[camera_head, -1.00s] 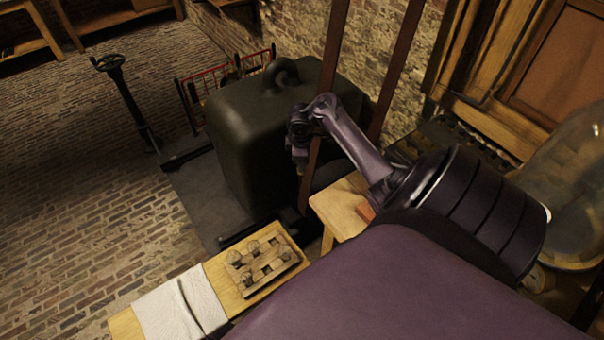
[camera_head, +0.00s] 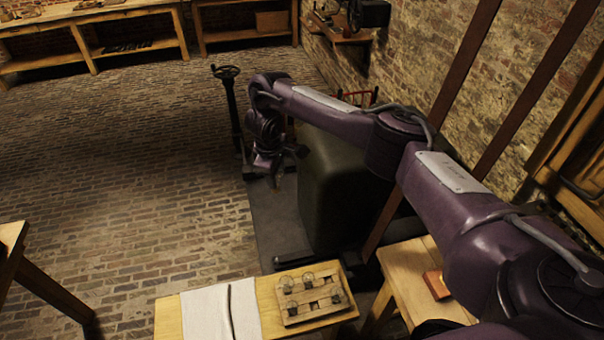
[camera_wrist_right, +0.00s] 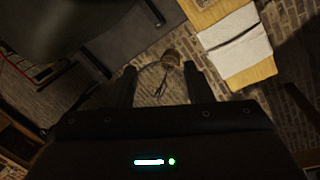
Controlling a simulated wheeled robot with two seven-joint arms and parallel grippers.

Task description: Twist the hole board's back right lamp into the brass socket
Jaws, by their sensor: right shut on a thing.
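My right gripper (camera_head: 278,174) is in the air left of the big dark weight, above the paved floor. In the right wrist view its two fingers (camera_wrist_right: 160,86) are shut on a lamp (camera_wrist_right: 172,57), with a brownish end beyond the fingertips and dim glass between them. The hole board (camera_head: 320,307) lies on a wooden bench, well below and right of the gripper. Small glass lamps (camera_head: 308,277) stand on it; lamps and dark holes are hard to tell apart. I cannot make out the brass socket. My left gripper is not in view.
A white cloth (camera_head: 215,314) lies on the bench (camera_head: 265,300) left of the board. The dark weight (camera_head: 330,190) stands behind it. A stool (camera_head: 415,300) with a small orange-brown block (camera_head: 436,284) is at the right. A handwheel post (camera_head: 230,105) stands beyond the gripper.

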